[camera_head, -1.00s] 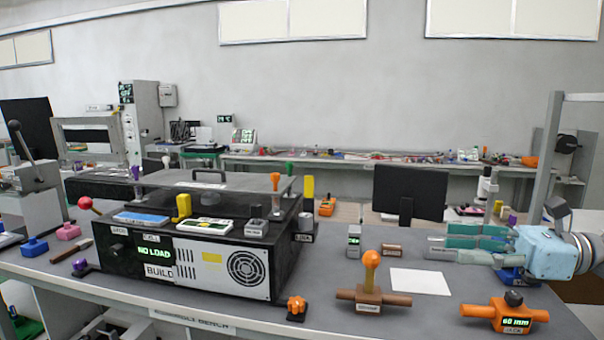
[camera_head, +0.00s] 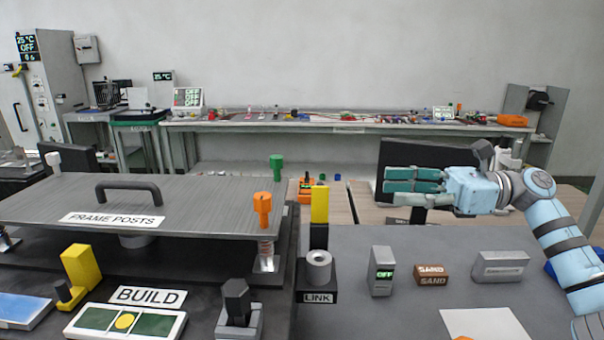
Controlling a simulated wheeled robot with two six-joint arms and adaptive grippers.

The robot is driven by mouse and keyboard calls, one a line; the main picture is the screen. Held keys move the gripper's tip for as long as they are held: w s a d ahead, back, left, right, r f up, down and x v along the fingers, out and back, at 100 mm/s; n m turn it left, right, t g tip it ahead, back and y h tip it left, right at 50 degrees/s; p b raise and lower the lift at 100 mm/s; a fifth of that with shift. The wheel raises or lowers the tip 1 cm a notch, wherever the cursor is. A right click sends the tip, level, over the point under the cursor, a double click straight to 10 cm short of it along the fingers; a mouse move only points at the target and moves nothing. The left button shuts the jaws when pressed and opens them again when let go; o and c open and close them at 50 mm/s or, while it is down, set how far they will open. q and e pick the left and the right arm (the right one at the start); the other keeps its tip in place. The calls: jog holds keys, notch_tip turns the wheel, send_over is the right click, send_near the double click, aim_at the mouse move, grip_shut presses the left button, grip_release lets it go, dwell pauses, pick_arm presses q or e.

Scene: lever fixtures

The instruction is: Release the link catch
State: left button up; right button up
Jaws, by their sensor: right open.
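The link catch is a black fixture with a white LINK label (camera_head: 318,297) at the right edge of the dark frame unit. A yellow upright lever tip (camera_head: 320,204) stands on it, above a grey round collar (camera_head: 319,266). My right gripper (camera_head: 388,180) is light blue with green-padded fingers pointing left. It is open and empty, to the right of the yellow lever and apart from it in the picture. Its exact depth relative to the lever is hard to tell. My left gripper is not in view.
The FRAME POSTS plate (camera_head: 140,205) with a black handle lies left of the catch. A grey OFF box (camera_head: 382,270) and a brown SAND block (camera_head: 432,274) sit to the right. A dark monitor (camera_head: 400,158) is behind.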

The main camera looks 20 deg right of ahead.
jog(key=p, duration=0.2)
send_near(324, 187)
jog(key=w+x, duration=0.1)
jog(key=x, duration=0.8)
jog(key=shift+w+d+f, duration=0.15)
jog(key=shift+f, duration=0.1)
jog(key=shift+w+a, duration=0.15)
jog(key=shift+a, duration=0.45)
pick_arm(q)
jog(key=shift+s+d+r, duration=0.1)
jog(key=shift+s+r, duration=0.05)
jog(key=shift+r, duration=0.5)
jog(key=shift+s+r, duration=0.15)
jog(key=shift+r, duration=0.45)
pick_arm(e)
jog(key=shift+c, duration=0.2)
